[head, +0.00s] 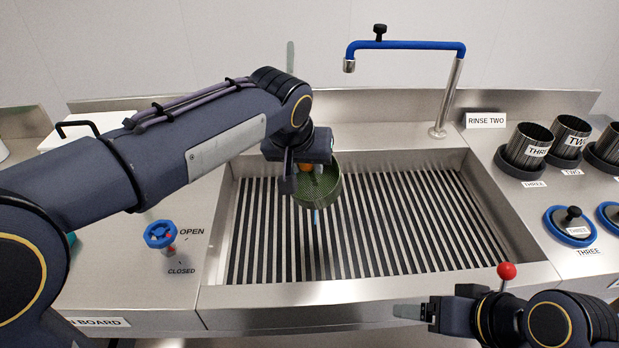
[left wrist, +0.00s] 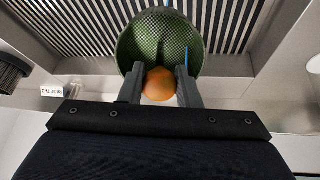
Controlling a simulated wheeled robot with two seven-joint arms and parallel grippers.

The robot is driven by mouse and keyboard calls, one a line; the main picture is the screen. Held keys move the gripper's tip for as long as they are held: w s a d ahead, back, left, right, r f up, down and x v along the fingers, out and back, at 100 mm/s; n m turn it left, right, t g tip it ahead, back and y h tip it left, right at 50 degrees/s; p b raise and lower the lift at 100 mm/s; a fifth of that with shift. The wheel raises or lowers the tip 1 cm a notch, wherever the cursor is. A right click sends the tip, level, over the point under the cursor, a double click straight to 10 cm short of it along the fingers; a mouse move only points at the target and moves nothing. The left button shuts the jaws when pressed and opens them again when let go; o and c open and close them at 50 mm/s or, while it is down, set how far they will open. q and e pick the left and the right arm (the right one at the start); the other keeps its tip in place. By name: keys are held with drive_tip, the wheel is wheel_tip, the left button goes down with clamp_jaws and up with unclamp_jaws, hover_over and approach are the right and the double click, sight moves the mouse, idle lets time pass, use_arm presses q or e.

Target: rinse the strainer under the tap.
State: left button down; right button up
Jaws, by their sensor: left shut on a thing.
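The strainer (head: 321,188) is a round bowl of green mesh with an orange ball-shaped grip (left wrist: 159,84). My left gripper (head: 306,172) is shut on the orange grip and holds the strainer above the slatted sink (head: 375,225). In the left wrist view the mesh bowl (left wrist: 160,42) shows just beyond the fingers (left wrist: 160,88). The tap (head: 405,45) has a blue spout on a steel post; its outlet is up and to the right of the strainer in the head view. No water shows. My right gripper (head: 412,312) is at the sink's front edge, its jaw gap unclear.
A blue handwheel (head: 160,234) stands left of the sink by OPEN and CLOSED marks. A "RINSE TWO" sign (head: 486,120) is beside the tap. Labelled dark cups (head: 528,147) and a blue-rimmed lid (head: 570,226) are at right. The sink's right half is clear.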

use_arm(q)
drive_tip(key=shift+w+a, duration=0.1)
drive_tip(key=shift+a, duration=0.3)
drive_tip(key=shift+d, duration=0.1)
drive_tip(key=shift+d+r, duration=0.1)
drive_tip(key=shift+d, duration=0.4)
drive_tip(key=s+a+b, duration=0.1)
drive_tip(key=s+b, duration=0.1)
drive_tip(key=s, duration=0.6)
drive_tip(key=shift+a+b, duration=0.2)
drive_tip(key=shift+b, duration=0.15)
idle(1.3)
